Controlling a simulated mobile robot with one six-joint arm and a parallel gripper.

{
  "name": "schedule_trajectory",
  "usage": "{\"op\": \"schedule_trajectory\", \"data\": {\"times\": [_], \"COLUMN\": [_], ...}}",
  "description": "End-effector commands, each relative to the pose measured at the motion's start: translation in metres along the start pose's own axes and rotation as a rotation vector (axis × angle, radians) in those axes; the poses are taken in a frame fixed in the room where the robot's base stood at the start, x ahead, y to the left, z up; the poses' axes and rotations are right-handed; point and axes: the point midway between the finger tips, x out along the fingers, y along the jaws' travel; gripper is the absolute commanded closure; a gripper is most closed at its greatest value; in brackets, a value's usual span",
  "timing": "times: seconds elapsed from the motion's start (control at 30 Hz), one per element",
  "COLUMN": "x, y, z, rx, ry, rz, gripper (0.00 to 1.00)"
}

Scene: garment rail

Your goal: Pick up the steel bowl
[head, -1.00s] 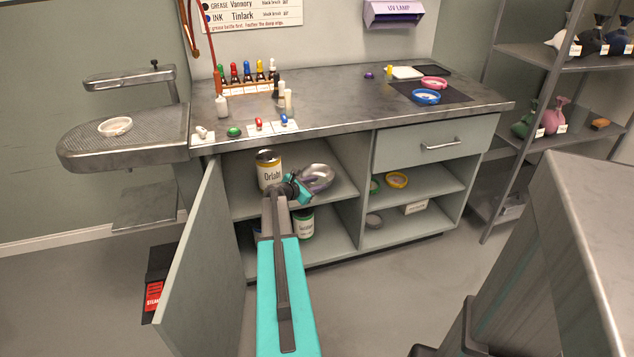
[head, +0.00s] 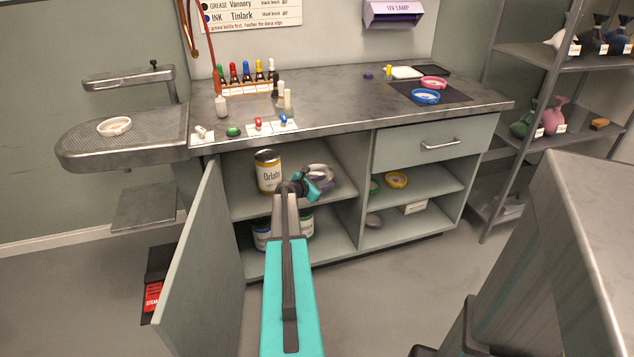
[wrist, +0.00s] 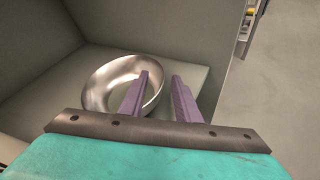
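The steel bowl (head: 321,171) is on the upper shelf of the open cabinet, partly hidden behind my gripper (head: 323,187) in the head view. In the wrist view the shiny round bowl (wrist: 98,84) lies on the pale shelf near the cabinet walls. My gripper (wrist: 160,76) is open, its two purple fingers apart. The left finger overlaps the bowl's inside and the right finger is just outside, with the bowl's right rim between them. I cannot tell whether either finger touches it.
A yellow-labelled can (head: 268,172) stands on the same shelf, left of my gripper. More cans (head: 262,235) are on the shelf below. The open cabinet door (head: 195,265) stands to the left. The worktop (head: 340,100) is above, and a divider (head: 367,185) bounds the right.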

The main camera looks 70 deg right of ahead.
Motion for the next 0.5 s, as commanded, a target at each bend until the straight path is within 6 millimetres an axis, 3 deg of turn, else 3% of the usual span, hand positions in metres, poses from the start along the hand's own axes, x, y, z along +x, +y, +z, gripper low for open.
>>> {"op": "schedule_trajectory", "data": {"times": [0.2,0.5], "x": [0.024,0.029], "y": [0.000,-0.001], "z": [0.000,0.000], "rx": [-0.001,-0.001], "ry": [0.000,0.000], "rz": [-0.001,0.001], "gripper": [0.70,0.70]}}
